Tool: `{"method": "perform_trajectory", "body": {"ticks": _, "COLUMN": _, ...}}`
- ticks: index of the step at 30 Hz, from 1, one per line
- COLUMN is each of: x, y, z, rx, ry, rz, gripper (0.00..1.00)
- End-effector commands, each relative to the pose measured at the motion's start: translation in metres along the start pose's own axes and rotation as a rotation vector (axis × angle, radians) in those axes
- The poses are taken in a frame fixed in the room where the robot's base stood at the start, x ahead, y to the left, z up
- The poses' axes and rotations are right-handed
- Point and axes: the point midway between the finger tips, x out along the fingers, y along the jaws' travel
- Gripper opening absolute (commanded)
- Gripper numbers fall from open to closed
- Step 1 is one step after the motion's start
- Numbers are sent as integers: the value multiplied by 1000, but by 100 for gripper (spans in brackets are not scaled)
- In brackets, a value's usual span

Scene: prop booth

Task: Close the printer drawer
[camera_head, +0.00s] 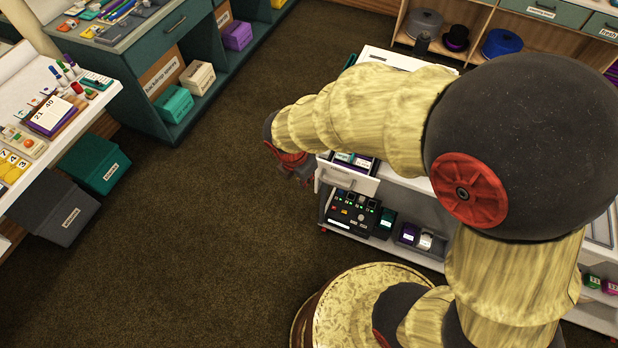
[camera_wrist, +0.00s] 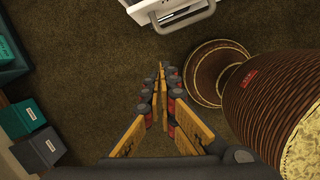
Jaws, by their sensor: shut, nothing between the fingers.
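A white drawer (camera_head: 362,183) stands pulled out of the white cart at centre right, with small labelled items inside and a grey bar handle on its front. In the wrist view the drawer (camera_wrist: 150,14) and its handle (camera_wrist: 188,22) show at the top edge, cut off by the frame. My gripper (camera_head: 304,178) is just left of the drawer front, partly hidden behind my arm. In the wrist view my gripper (camera_wrist: 163,66) is shut and empty, its fingertips below the handle in the picture, over the carpet. My arm hides much of the cart. I cannot tell whether the gripper touches the drawer.
The cart's lower shelf holds a black button panel (camera_head: 352,212) and small boxes. Carpet (camera_head: 200,230) lies clear left of the cart. Dark bins (camera_head: 66,211) and a teal bin (camera_head: 94,163) stand under the left table. A shelf with hats (camera_head: 456,37) is behind.

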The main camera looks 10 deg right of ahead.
Motion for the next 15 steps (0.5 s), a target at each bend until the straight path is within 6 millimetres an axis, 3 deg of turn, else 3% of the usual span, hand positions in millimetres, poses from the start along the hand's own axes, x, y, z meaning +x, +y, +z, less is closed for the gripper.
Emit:
{"method": "perform_trajectory", "body": {"ticks": 6, "x": -3, "y": 12, "z": 4, "rx": -294, "ry": -16, "rz": 37, "gripper": 0}}
{"method": "perform_trajectory", "body": {"ticks": 11, "x": 2, "y": 12, "z": 4, "rx": -347, "ry": -17, "rz": 37, "gripper": 0}}
{"method": "perform_trajectory", "body": {"ticks": 15, "x": 19, "y": 12, "z": 4, "rx": -346, "ry": -16, "rz": 35, "gripper": 0}}
